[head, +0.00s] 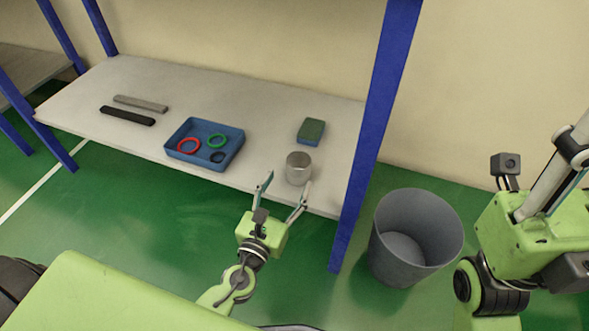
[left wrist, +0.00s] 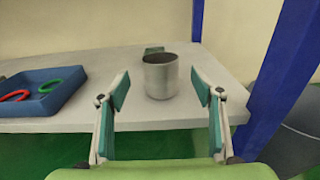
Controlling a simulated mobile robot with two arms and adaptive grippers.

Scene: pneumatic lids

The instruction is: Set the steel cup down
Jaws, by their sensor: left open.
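The steel cup (head: 298,168) stands upright on the shelf near its front edge, toward the right end. It also shows in the left wrist view (left wrist: 160,78). My left gripper (head: 286,188) is open and empty at the front edge of the shelf. In the left wrist view its two fingers (left wrist: 161,90) are spread wide, with the cup between and beyond them, apart from both. My right arm shows at the right of the head view, but its fingertips are not clearly in view.
A blue tray (head: 233,151) holding red, green and dark rings is left of the cup. A green and blue block (head: 311,131) lies behind the cup. Grey and black bars (head: 128,116) lie far left. A blue post (head: 369,130) and a grey bin (head: 390,250) stand right.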

